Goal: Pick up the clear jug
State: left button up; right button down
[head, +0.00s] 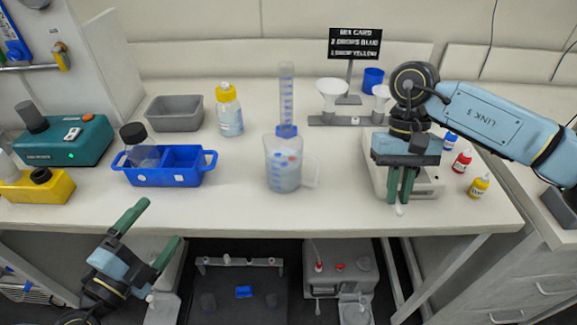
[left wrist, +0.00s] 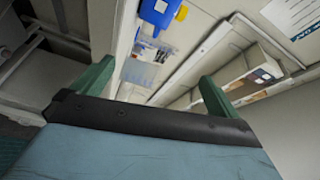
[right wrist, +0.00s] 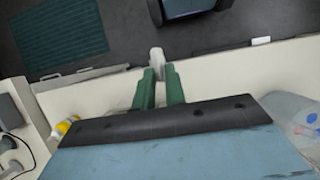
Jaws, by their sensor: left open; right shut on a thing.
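The clear jug (head: 283,180) stands upright on the bench, with its handle on the right side. Small blue and red spots show on or in it. It also shows at the right edge of the right wrist view (right wrist: 296,118). My left gripper (head: 162,220) is open and empty, in front of and below the bench's front edge, left of the jug. My right gripper (head: 401,197) is shut on a small white piece (right wrist: 157,57), over the front part of the bench, right of the jug and apart from it.
A blue caddy (head: 190,178) with a dark-capped bottle stands left of the jug. A tall cylinder (head: 287,95) is right behind it. A white device (head: 427,178) sits under my right arm. Small dropper bottles stand further right. Bench around the jug's front is clear.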

pick_arm(q)
jog(key=d+r+h, duration=0.2)
jog(key=d+r, duration=0.1)
jog(key=d, duration=0.4)
jog(key=d+r+h, duration=0.2)
jog(key=d+r, duration=0.1)
jog(key=d, duration=0.3)
jog(key=m+g+y, duration=0.3)
jog(key=m+y, duration=0.5)
jog(key=m, duration=0.7)
send_near(283, 169)
jog(key=w+a, duration=0.1)
jog(key=w+a+f, duration=0.1)
jog(key=shift+w+a+f, duration=0.2)
jog(key=shift+a, duration=0.2)
jog(key=m, duration=0.1)
jog(key=d+m+g, duration=0.1)
jog(key=m, duration=0.1)
jog(key=shift+s+d+f, duration=0.1)
jog(key=shift+d+f, duration=0.2)
jog(key=shift+f, duration=0.05)
jog(key=shift+m, duration=0.3)
jog(key=x, duration=1.2)
jog(key=shift+s+d+r, duration=0.1)
jog(key=shift+d, duration=0.25)
